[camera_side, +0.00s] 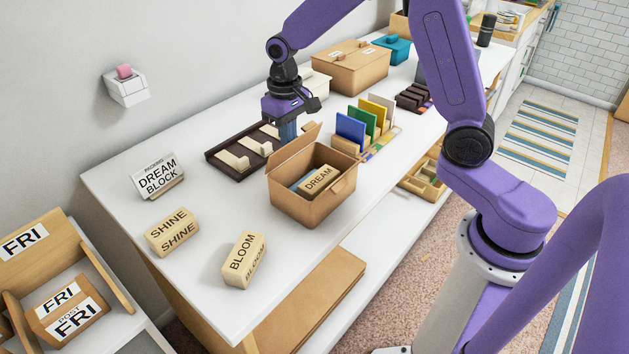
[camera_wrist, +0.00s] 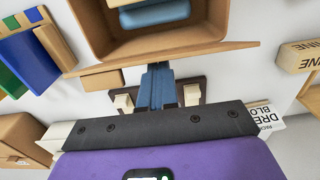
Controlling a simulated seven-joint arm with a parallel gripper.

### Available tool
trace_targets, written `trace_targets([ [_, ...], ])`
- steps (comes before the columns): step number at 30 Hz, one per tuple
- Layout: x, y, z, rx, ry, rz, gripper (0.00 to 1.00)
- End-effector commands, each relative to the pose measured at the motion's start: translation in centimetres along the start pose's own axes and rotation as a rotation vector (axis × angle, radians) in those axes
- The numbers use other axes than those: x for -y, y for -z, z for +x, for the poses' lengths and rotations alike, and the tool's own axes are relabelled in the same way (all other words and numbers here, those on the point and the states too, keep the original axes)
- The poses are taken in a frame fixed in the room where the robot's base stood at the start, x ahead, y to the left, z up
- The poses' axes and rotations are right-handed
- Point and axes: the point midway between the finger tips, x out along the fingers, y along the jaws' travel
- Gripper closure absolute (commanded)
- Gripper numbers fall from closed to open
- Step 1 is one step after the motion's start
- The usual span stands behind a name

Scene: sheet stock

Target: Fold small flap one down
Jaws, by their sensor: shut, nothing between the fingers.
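An open cardboard box (camera_side: 308,206) stands on the white table, holding a pale DREAM block (camera_side: 319,180) and something blue beside it. A flap (camera_side: 292,148) rises from its far left rim, and a smaller flap (camera_side: 346,178) sticks out at its right end. I cannot tell which is small flap one. My gripper (camera_side: 288,132) points down just behind the box, near the raised flap, its tips partly hidden by it. In the wrist view the blue fingers (camera_wrist: 157,86) are together and empty, beside a flap edge (camera_wrist: 160,56) of the box (camera_wrist: 95,22); contact is unclear.
A dark tray (camera_side: 228,170) with pale pieces lies behind the box. A rack of coloured cards (camera_side: 366,122) stands to the right. SHINE (camera_side: 172,231) and BLOOM (camera_side: 243,259) blocks and a DREAM BLOCK sign (camera_side: 158,176) stand at left. The table between box and BLOOM is clear.

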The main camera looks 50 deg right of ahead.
Motion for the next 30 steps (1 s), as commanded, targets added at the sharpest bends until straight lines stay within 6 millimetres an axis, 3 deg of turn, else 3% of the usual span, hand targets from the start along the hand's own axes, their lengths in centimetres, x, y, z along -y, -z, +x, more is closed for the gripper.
trace_targets([
  [20,0.0,-2.6,0.0,-0.001,0.000,0.000,1.00],
  [30,0.0,-2.5,-2.5,-0.003,0.001,0.001,1.00],
])
